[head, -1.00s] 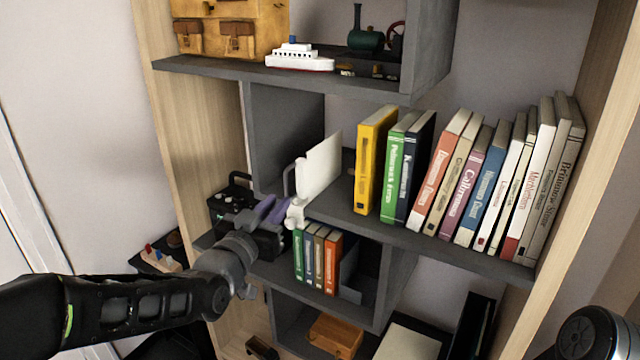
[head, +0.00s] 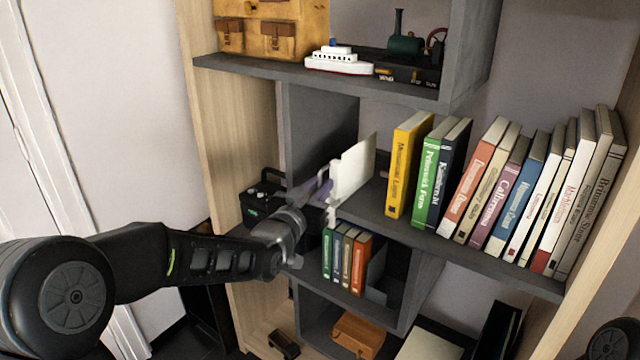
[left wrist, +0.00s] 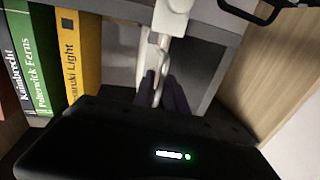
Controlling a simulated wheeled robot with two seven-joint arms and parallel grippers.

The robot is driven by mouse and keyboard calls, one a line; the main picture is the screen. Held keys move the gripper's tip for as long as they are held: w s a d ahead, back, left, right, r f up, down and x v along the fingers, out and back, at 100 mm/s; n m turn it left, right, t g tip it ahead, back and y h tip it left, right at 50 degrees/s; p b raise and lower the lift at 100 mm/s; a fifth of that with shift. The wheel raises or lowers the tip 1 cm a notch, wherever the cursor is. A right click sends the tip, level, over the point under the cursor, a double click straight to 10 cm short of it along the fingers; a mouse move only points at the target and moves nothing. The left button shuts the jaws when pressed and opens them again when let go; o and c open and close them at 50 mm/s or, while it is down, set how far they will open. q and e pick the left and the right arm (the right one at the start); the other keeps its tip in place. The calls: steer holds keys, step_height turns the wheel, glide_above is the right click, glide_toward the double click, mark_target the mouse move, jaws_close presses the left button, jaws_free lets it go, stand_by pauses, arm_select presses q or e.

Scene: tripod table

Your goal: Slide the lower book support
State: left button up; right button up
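A white upright book support (head: 353,170) with a pale handle stands at the left end of the middle shelf, apart from the yellow book (head: 408,168). A grey book support (head: 376,272) stands on the lower shelf against the right side of the orange book (head: 360,264). My left gripper (head: 318,190) is at the white support's handle, higher than the grey support. In the left wrist view its dark fingers (left wrist: 160,92) lie on either side of the white handle (left wrist: 154,65) and look parted; firm contact is not clear. My right gripper is out of view.
Several books lean along the middle shelf (head: 470,257). A black device (head: 262,203) stands left of the small lower books. A toy ship (head: 340,62) sits on the shelf above. A brown case (head: 357,334) lies below. The wooden side panel (head: 225,130) is close to my left arm.

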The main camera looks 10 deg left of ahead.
arm_select(q)
steer(key=shift+w, duration=0.1)
steer(key=shift+c, duration=0.5)
jaws_close()
stand_by(0.9)
